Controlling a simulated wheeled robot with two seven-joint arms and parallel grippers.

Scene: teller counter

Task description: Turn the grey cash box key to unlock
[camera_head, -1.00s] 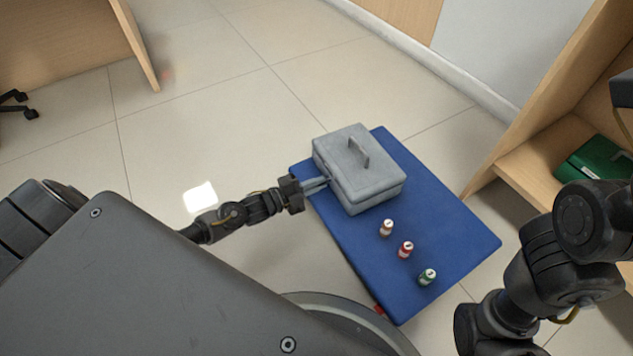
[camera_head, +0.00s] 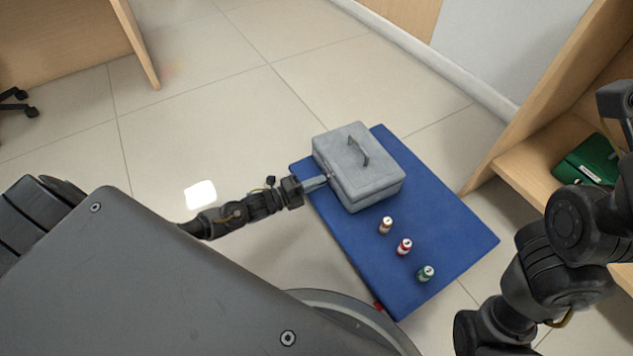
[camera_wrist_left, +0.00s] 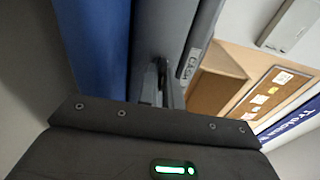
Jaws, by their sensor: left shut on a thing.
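The grey cash box (camera_head: 378,186) stands on a blue mat, its lid shut and a handle (camera_head: 359,150) on top. My left gripper (camera_head: 326,179) is at the left side of the box, with its fingers shut. The key is hidden between or behind the fingers, so I cannot see how far it is turned. In the left wrist view the fingers (camera_wrist_left: 162,85) reach to the grey box wall (camera_wrist_left: 165,30), beside a "CASH" label (camera_wrist_left: 191,64). My right arm shows at the right, but its gripper is not in view.

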